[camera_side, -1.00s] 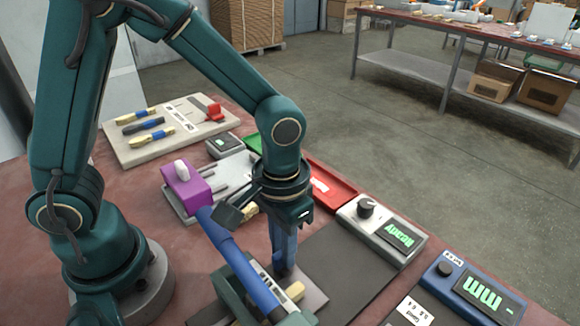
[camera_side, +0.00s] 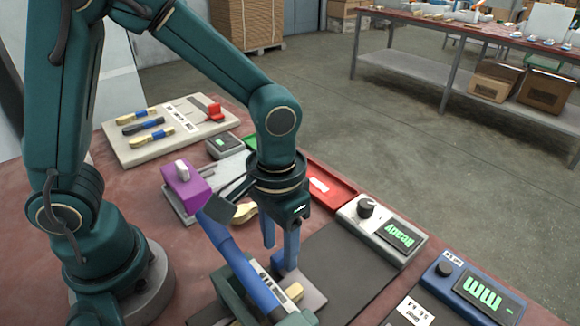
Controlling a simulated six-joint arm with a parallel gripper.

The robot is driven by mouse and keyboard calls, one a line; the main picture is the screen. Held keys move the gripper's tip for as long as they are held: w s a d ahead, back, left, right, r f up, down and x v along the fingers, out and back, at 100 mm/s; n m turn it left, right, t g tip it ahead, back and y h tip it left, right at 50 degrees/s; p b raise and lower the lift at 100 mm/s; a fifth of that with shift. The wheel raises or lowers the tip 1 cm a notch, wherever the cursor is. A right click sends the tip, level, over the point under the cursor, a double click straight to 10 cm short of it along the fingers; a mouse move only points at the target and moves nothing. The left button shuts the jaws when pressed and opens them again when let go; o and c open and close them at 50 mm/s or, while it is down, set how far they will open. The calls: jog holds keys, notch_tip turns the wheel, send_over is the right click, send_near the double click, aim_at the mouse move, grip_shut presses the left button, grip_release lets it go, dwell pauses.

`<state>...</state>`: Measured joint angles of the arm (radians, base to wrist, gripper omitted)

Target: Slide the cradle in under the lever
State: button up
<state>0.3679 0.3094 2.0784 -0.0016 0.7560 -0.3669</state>
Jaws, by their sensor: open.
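The blue lever (camera_side: 228,242) slants from beside a purple block (camera_side: 188,190) down to a dark green press frame (camera_side: 232,291) at the bottom. A grey plate (camera_side: 314,297) with a pale yellow piece (camera_side: 294,291) sits at the right side of the frame. This plate may be the cradle, but I cannot tell for sure. My gripper (camera_side: 279,258) points down just right of the lever, with its two blue fingers apart and nothing seen between them. The fingertips are close to the plate and the frame; contact is unclear. Another pale wooden piece (camera_side: 245,211) is partly hidden behind my gripper.
A dark mat (camera_side: 348,262) lies to the right, beside a "Ready" display box (camera_side: 382,228) and a blue gauge box (camera_side: 470,290). A red tray (camera_side: 330,185) stands behind my gripper. A tool board (camera_side: 165,132) lies at the back left.

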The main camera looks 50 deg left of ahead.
jog(key=shift+r, duration=1.9)
jog(key=s+a+r+t, duration=0.5)
jog(key=a+r, duration=0.2)
jog(key=a, duration=0.1)
jog(key=shift+a+r+t, duration=0.2)
jog(key=shift+t, duration=0.1)
jog(key=shift+s, duration=0.1)
